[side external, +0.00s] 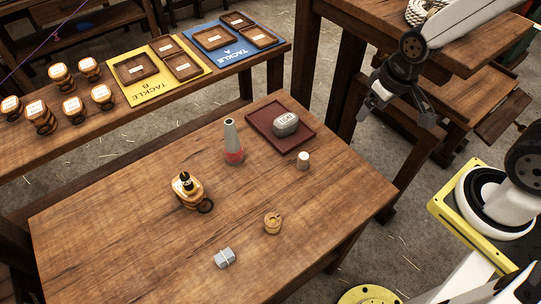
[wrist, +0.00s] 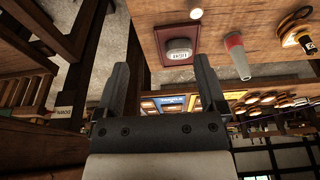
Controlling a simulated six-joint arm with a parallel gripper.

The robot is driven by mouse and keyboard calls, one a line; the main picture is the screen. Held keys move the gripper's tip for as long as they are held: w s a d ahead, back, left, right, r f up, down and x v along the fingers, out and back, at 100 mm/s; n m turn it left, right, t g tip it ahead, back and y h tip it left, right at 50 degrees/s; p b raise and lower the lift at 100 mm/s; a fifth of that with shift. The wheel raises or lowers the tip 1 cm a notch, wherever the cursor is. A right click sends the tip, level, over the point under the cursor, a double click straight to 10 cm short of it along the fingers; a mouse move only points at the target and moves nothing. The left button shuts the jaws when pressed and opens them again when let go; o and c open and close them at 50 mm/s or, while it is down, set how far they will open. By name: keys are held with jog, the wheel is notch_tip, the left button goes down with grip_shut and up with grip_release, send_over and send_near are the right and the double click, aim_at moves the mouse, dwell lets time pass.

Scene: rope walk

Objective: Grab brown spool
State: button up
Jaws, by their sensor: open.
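A small tan-brown round piece (side external: 272,223), which looks like the brown spool, stands on the near wooden table, right of centre in the side view. I cannot make it out in the wrist view. My gripper (side external: 399,110) is open and empty, raised beyond the table's right edge, well away from the spool. In the wrist view both fingers of my gripper (wrist: 162,70) are spread with nothing between them.
A grey weight (side external: 286,124) sits on a dark red tray (side external: 262,121). The table's front left is clear.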

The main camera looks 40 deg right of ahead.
aim_at(308, 157)
jog(key=s+a+f+m+g+y, duration=0.1)
jog(key=a+f+m+g+y, duration=0.3)
jog(key=a+f+m+y, duration=0.8)
jog(key=w+d+f+m+t, duration=0.2)
jog(key=m+t, duration=0.1)
jog(key=m, duration=0.2)
jog(key=w+d+f+m+t+h, duration=0.1)
jog(key=w+d+f+m+t, duration=0.1)
jog(key=w+f+m+t, duration=0.1)
jog(key=w+d+f+m+t+h, duration=0.1)
jog(key=w+d+f+m+t, duration=0.1)
jog(key=m+t, duration=0.3)
jog(key=shift+w+d+f+m, duration=0.15)
jog(key=shift+w+f+m, duration=0.15)
jog(key=shift+m, duration=0.25)
jog(key=shift+w+d+f+m, duration=0.2)
jog(key=shift+f+m, duration=0.2)
jog(key=shift+m, duration=0.15)
jog(key=shift+w+d+f+m+t+h, duration=0.1)
jog(key=shift+d+f+m+t+h, duration=0.3)
jog(key=shift+h, duration=0.2)
